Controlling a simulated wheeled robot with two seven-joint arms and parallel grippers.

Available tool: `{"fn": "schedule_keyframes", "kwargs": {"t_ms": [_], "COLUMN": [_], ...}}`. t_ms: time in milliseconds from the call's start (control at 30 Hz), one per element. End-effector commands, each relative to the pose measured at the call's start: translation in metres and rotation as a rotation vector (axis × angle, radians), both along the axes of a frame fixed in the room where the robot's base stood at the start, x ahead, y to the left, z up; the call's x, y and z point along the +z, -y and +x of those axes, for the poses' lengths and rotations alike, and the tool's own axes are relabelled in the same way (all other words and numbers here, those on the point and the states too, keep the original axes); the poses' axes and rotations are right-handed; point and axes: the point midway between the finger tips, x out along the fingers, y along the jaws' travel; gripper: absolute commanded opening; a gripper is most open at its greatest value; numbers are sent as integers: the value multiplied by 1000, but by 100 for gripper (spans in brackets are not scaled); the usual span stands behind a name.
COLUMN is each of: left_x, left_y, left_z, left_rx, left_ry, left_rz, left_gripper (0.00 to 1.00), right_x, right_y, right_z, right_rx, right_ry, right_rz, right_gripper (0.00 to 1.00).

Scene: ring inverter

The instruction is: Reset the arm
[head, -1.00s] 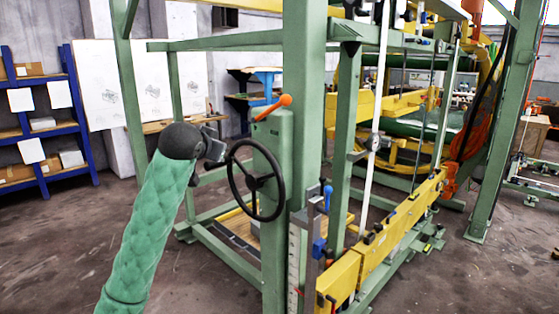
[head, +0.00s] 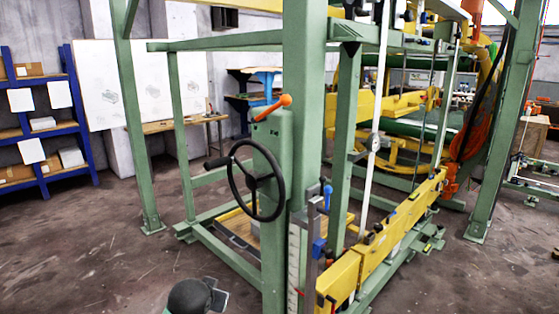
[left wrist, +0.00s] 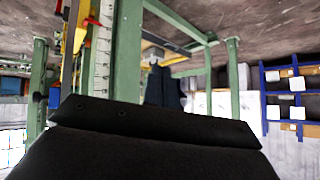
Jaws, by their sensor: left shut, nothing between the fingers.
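My left gripper (head: 217,297) is low at the bottom edge of the head view, below and to the left of the black handwheel (head: 236,199). It is shut and empty, and apart from the machine. Most of my left arm is out of the frame. In the left wrist view, which looks upside down, dark gripper parts (left wrist: 163,88) show beyond a wide black edge. My right gripper is not in view.
The green machine frame (head: 305,120) has an orange-tipped lever (head: 285,100) above the handwheel and a yellow rail (head: 395,240) to the right. Blue shelves (head: 72,110) stand at the left wall. The floor at lower left is clear.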

Motion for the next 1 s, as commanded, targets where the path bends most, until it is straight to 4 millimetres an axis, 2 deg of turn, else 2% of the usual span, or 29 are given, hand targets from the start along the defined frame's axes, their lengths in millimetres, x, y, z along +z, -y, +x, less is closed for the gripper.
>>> {"fn": "schedule_keyframes", "kwargs": {"t_ms": [33,100,367,600,800,1000], "left_x": [-19,-43,-128,-201,-252,-288], "left_y": [1,2,7,12,17,21], "left_z": [-14,-32,-107,-188,-263,-333], "left_rx": [2,6,19,31,41,48], "left_ry": [-31,-71,-227,-385,-519,-632], "left_rz": [-7,-15,-47,-68,-82,-88], "left_gripper": [0,0,0,0,0,0], "right_x": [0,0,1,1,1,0], "right_y": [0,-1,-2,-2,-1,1], "right_z": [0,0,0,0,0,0], "right_rx": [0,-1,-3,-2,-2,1], "right_ry": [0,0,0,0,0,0], "right_rz": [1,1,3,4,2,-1], "right_gripper": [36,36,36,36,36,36]}}
